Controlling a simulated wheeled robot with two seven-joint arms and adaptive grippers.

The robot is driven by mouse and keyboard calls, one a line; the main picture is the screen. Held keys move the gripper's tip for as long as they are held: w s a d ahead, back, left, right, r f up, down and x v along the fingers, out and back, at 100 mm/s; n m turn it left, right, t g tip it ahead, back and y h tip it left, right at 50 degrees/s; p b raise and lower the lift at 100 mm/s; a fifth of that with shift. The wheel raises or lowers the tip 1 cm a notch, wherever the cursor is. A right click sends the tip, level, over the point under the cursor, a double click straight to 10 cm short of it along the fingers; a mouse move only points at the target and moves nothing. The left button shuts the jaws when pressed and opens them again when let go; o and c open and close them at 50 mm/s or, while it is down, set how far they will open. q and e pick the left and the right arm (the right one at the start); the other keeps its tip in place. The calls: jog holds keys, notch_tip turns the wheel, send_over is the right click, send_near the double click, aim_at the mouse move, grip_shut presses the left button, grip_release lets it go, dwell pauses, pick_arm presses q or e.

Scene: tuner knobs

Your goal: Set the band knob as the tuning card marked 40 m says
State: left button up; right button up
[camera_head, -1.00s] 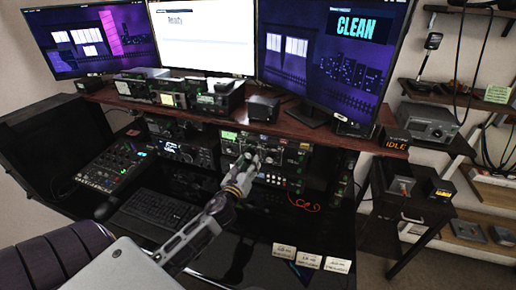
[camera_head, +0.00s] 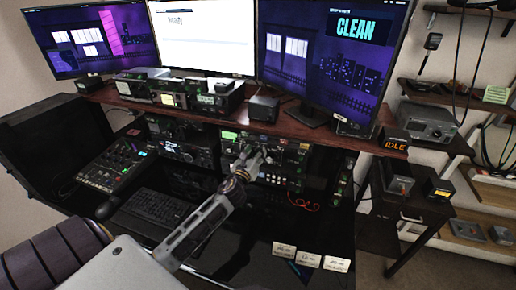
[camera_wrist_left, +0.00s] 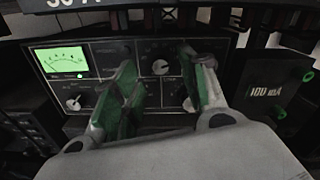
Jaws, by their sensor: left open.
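The tuner (camera_wrist_left: 105,75) fills the middle of the left wrist view, with a lit green meter (camera_wrist_left: 61,62) at its left. Its front has an upper knob (camera_wrist_left: 160,67), a lower left knob (camera_wrist_left: 73,103) and a lower right knob (camera_wrist_left: 188,104). I cannot tell which is the band knob. My left gripper (camera_wrist_left: 163,85) is open in front of the panel, its fingers either side of the upper knob in the picture; contact is unclear. In the head view the left gripper (camera_head: 252,160) is at the radio stack. Three tuning cards (camera_head: 284,250) (camera_head: 309,258) (camera_head: 336,265) stand at the front; their print is unreadable.
A keyboard (camera_head: 152,208) and a mixer (camera_head: 115,165) lie left of my arm. The monitor shelf (camera_head: 290,122) overhangs the radios. A box marked 100 mA (camera_wrist_left: 272,93) stands right of the tuner. Red cable (camera_head: 304,205) lies on the desk at right.

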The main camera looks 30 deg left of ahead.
pick_arm(q)
jog(key=shift+x, duration=1.6)
pick_arm(e)
jog(key=shift+w+r, duration=0.1)
jog(key=shift+w, duration=0.25)
jog(key=shift+a, duration=0.1)
pick_arm(q)
jog(key=c, duration=0.6)
grip_shut()
pick_arm(e)
jog(key=shift+s, duration=0.5)
